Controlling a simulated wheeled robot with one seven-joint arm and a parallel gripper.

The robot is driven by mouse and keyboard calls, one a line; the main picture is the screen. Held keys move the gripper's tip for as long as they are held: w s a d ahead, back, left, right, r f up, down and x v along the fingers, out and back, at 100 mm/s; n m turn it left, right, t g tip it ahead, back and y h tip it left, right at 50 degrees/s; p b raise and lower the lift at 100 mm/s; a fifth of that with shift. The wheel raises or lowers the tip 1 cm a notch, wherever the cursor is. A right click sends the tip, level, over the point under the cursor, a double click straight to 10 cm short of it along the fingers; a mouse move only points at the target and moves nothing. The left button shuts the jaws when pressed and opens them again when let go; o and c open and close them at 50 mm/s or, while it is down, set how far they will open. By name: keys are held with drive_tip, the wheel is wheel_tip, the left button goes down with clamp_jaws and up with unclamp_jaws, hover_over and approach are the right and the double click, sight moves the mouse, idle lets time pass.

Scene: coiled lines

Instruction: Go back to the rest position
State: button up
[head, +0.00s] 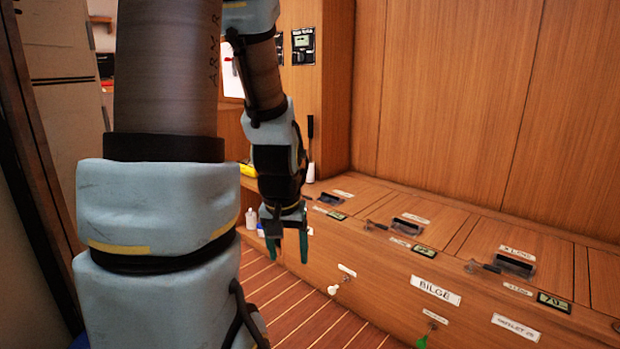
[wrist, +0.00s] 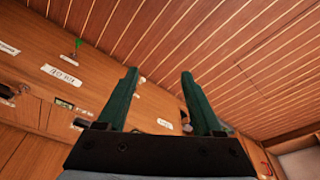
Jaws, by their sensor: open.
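My gripper (head: 287,244) hangs at the end of my arm in the head view, pointing down in front of the wooden bench (head: 390,268). In the wrist view my gripper (wrist: 160,90) shows two green fingers spread apart, with nothing between them. Beyond the fingertips lie the striped plank floor (wrist: 220,60) and the bench front. The gripper appears clear of the bench, though the exact gap cannot be told.
The bench top has several latches and small displays, such as the one reading 70 (head: 554,302). A BILGE label (head: 436,290) and a white knob (head: 333,290) are on its front. A white bottle (head: 251,218) stands behind my arm. Striped floor (head: 300,305) is open below.

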drive_tip(key=s+a+r, duration=0.2)
drive_tip(key=s, duration=0.2)
drive_tip(key=w+p+v, duration=0.3)
drive_tip(key=p+v, duration=1.2)
drive_tip(key=p, duration=0.1)
drive_tip(key=w+d+r+p+v, duration=0.1)
drive_tip(key=w+p+v, duration=0.2)
drive_tip(key=p+v, duration=1.3)
drive_tip(key=shift+r+n+g, duration=0.25)
drive_tip(key=shift+n+g, duration=0.05)
drive_tip(key=shift+g, duration=0.1)
drive_tip(key=shift+w, duration=0.1)
